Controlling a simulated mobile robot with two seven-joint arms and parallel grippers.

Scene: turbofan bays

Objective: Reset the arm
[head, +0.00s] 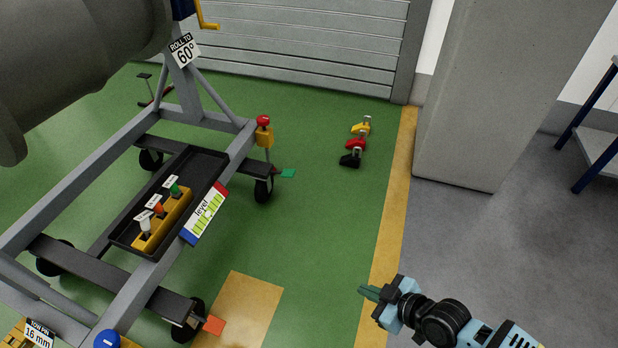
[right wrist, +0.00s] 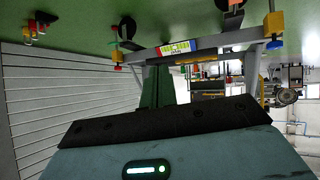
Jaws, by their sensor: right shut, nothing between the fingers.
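My right gripper (head: 370,293) is at the lower right in the head view, over the floor near the yellow line. Its green fingers are together with nothing between them. The fingers also show in the right wrist view (right wrist: 164,90), pointing toward the wheeled stand. My right arm comes in from the lower right corner. My left gripper is not in the head view.
A grey wheeled stand (head: 108,151) fills the left, with a black tray (head: 124,228) holding a yellow block with several coloured pegs. Coloured chocks (head: 356,143) lie by the shutter. A grey pillar (head: 488,90) stands right. Green floor between is clear.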

